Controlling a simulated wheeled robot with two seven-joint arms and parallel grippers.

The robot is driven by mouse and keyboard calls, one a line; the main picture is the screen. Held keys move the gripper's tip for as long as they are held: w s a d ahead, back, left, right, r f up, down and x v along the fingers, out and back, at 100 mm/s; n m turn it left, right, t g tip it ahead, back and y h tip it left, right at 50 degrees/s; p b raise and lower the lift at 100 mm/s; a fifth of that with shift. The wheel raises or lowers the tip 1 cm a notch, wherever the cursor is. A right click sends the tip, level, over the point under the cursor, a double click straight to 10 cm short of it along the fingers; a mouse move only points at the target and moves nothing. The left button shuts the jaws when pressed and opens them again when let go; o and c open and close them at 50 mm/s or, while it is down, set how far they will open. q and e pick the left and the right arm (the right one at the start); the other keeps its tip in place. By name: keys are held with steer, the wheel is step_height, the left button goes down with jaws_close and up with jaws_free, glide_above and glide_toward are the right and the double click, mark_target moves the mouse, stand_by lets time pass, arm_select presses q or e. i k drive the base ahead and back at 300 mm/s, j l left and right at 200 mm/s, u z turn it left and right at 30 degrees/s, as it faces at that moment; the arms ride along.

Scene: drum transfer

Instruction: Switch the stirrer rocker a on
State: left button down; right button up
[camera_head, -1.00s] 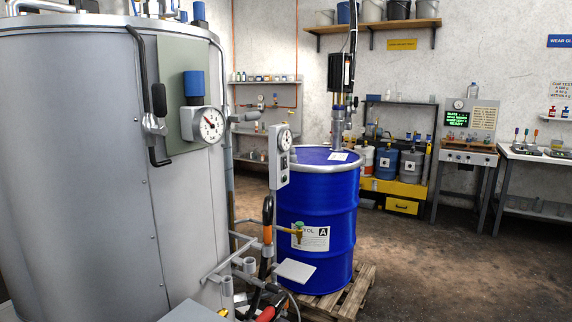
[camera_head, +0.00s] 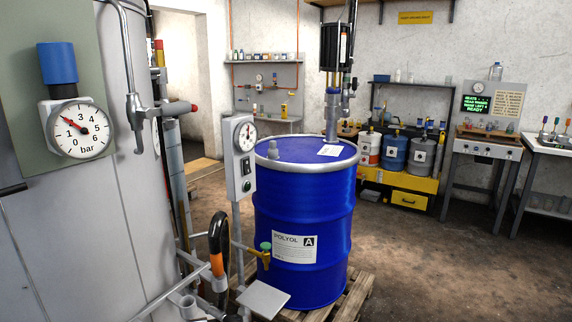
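A blue drum (camera_head: 302,220) labelled POLYOL A stands upright on a wooden pallet (camera_head: 354,294). A grey control box (camera_head: 239,150) on a post stands just left of the drum. It has a round dial (camera_head: 244,136) at the top and two small dark switches below it, an upper one (camera_head: 246,166) and a lower one (camera_head: 247,185). The box is too small here to read which switch is the stirrer rocker or how it is set. A dark motor unit (camera_head: 337,47) stands on a shaft above the drum lid. Neither of my grippers is in view.
A large grey tank with a bar gauge (camera_head: 80,130) fills the left side. Pipes, a black-and-orange hose (camera_head: 218,245) and a small flat plate (camera_head: 263,299) lie low before the drum. Benches stand along the back wall. The floor at right is clear.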

mark_target(247, 167)
steer(key=i+l, duration=0.4)
steer(key=i, duration=0.15)
steer(key=i+l, duration=0.35)
steer(key=i, duration=0.2)
steer(key=i+l, duration=0.4)
steer(key=i, duration=0.15)
steer(key=k+l+z, duration=0.05)
